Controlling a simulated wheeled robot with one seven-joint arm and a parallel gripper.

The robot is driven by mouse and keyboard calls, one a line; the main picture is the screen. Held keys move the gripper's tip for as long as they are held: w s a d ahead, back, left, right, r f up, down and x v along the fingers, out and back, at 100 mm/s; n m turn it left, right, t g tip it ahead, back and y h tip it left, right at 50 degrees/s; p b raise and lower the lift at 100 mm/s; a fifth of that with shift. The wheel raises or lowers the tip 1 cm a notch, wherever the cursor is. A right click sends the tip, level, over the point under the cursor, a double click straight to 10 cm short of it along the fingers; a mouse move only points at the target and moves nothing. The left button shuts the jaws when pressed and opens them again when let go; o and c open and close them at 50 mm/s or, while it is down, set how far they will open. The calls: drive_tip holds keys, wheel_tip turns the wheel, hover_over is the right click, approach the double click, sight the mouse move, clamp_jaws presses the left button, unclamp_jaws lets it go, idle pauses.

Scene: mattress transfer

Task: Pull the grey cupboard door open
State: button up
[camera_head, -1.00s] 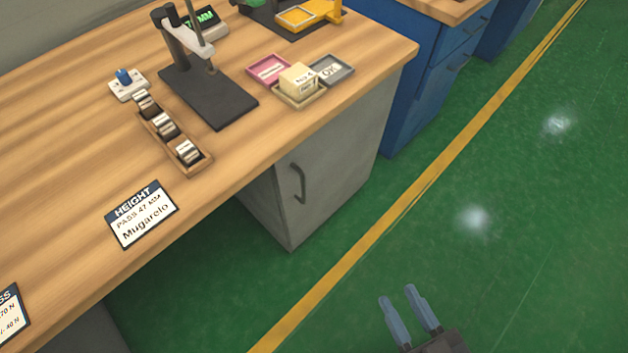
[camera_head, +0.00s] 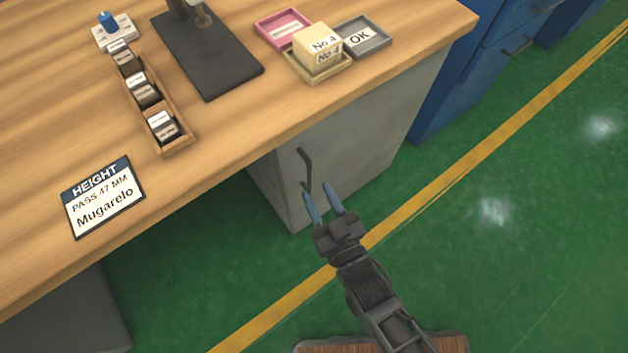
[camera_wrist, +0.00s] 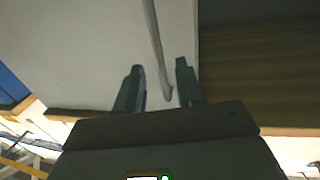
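The grey cupboard door (camera_head: 345,145) is under the wooden bench and looks shut. Its dark bar handle (camera_head: 305,168) stands upright near the door's left side. My gripper (camera_head: 325,197) is open, with its fingertips at the lower end of the handle in the head view. In the wrist view, the handle (camera_wrist: 157,45) runs down between the two fingers of my gripper (camera_wrist: 160,80), in front of the pale door (camera_wrist: 95,50). I see a gap between the handle and each finger, so the gripper is not closed on it.
The wooden bench top (camera_head: 230,130) overhangs the cupboard. On it are a pink tray (camera_head: 283,28), a grey OK tray (camera_head: 365,38) and a height sign (camera_head: 104,196). A blue cabinet (camera_head: 470,75) stands to the right. The green floor (camera_head: 540,200) in front is clear.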

sight(311, 182)
drive_tip(key=shift+x, duration=1.75)
clamp_jaws()
